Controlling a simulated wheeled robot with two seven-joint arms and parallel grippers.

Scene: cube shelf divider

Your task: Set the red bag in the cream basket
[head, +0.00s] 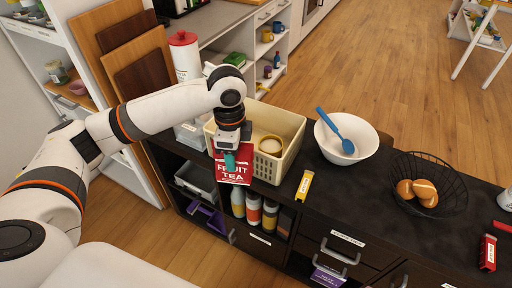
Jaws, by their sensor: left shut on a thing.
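The red bag (233,168), printed "FRUIT TEA", hangs upright from my left gripper (229,152), which is shut on its top. The bag is in front of the near left side of the cream basket (291,154) and overlaps its wall in the picture. I cannot tell whether they touch. The cream basket stands on the dark counter and holds a small round pale item (270,145). My arm hides part of the basket's left end. My right gripper is not in view.
A white bowl (364,152) with a blue spoon (335,131) stands right of the basket. A yellow packet (304,185) lies near the counter's front edge. A black wire basket (448,197) is farther right. A red-and-white canister (186,60) stands behind my arm.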

